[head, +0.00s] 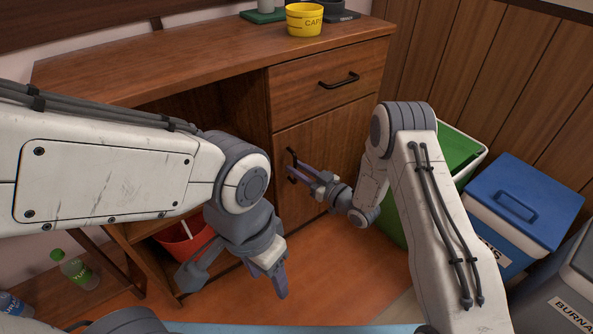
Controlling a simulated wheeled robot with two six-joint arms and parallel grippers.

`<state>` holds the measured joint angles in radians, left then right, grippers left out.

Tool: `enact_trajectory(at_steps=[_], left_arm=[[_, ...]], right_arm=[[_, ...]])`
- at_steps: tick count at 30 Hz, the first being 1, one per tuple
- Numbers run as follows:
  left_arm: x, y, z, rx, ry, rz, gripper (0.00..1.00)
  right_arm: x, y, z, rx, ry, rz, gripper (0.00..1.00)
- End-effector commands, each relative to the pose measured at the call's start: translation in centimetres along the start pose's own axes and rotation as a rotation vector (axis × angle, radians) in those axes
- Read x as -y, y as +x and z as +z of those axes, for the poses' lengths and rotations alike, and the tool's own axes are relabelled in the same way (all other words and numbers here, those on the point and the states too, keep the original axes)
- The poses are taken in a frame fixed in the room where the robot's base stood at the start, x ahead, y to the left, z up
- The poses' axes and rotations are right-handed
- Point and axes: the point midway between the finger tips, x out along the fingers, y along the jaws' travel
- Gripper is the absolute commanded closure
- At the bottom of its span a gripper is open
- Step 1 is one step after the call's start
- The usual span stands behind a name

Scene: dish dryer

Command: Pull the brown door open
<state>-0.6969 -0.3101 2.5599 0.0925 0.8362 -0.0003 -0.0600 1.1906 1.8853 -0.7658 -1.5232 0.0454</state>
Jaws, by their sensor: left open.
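The brown door (340,136) is the wooden panel below the drawer on the right side of the desk. It looks flush with the cabinet front. Its dark upright handle (291,155) is near the door's left edge. My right gripper (294,172) is at this handle, with its fingers pointing left. The fingers overlap the handle, and I cannot tell whether they are closed on it. My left gripper (232,284) is open and empty, lower and to the left, in front of the desk's open shelf space and apart from the door.
The drawer (325,86) above has its own dark handle (339,80). A yellow cup (304,20) stands on the desk top. A red bucket (180,240) sits on the low shelf. Green (457,150) and blue (522,203) bins stand at the right. Orange floor (340,262) lies open in front.

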Motion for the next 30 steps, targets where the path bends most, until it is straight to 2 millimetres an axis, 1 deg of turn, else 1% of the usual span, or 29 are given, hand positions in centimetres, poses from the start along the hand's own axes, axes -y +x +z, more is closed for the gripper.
enact_trajectory(at_steps=[1,4,12,14,15,30], left_arm=[[0.02,0.27,0.02,0.000,0.000,0.000,0.44],[0.02,0.34,0.02,0.000,0.000,0.000,0.44],[0.02,0.31,0.02,0.000,0.000,0.000,0.44],[0.02,0.31,0.02,0.000,0.000,0.000,0.44],[0.02,0.31,0.02,0.000,0.000,0.000,0.44],[0.02,0.31,0.02,0.000,0.000,0.000,0.44]], right_arm=[[0.06,0.46,0.05,-0.002,-0.002,-0.002,0.73],[0.07,0.93,-0.03,-0.001,0.000,-0.002,0.73],[0.02,1.02,-0.09,0.000,0.000,0.000,0.73],[0.02,1.01,-0.08,0.000,0.000,0.000,0.96],[0.01,1.00,-0.08,0.000,0.000,0.000,1.00],[-0.14,0.91,-0.05,0.000,0.000,0.004,1.00]])
